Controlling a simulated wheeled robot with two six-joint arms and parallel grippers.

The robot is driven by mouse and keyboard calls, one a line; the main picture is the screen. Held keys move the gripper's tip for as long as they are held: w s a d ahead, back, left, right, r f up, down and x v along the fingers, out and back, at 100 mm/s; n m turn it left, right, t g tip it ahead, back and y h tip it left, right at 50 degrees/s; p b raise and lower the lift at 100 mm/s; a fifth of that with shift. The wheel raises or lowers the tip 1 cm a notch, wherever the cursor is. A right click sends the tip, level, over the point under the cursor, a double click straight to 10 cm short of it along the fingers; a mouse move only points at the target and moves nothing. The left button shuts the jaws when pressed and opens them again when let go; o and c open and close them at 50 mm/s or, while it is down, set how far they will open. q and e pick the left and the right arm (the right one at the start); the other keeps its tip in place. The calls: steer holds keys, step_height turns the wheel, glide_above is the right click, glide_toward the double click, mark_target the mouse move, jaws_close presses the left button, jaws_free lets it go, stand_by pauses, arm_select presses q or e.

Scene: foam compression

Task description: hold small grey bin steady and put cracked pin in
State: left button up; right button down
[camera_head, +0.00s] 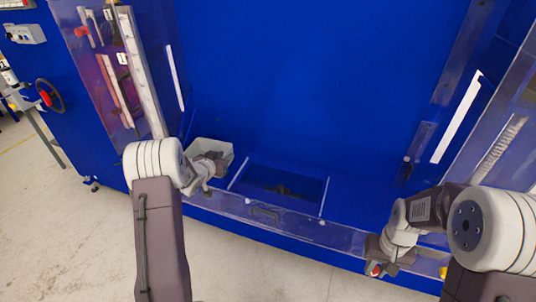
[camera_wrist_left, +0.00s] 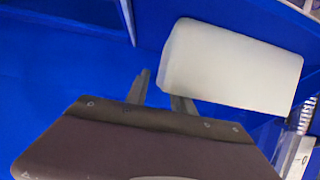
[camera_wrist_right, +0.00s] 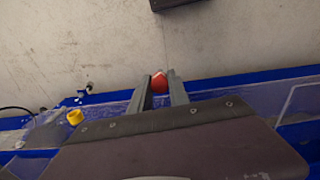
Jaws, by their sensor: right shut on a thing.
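The small grey bin (camera_head: 222,147) stands on the blue surface at the left of the machine; in the left wrist view it shows as a pale tilted block (camera_wrist_left: 232,68). My left gripper (camera_head: 206,186) is at the bin's near side. Its fingers (camera_wrist_left: 160,92) stand apart; one is clear of the bin, the other meets the bin's lower edge, where its tip is hidden. Contact cannot be told. My right gripper (camera_wrist_right: 159,88) is shut on a red pin (camera_wrist_right: 160,82), far to the right of the bin. A crack on it is too small to see.
A clear rail (camera_head: 265,213) runs along the machine's front edge. A recessed dark panel (camera_head: 283,188) lies between my grippers. A yellow piece (camera_wrist_right: 75,117) sits near the right gripper. Clear side panels (camera_head: 120,70) stand at the left. The blue surface is mostly bare.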

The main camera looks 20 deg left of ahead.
arm_select(q)
steer(key=shift+x, duration=1.05)
jaws_close()
stand_by(0.6)
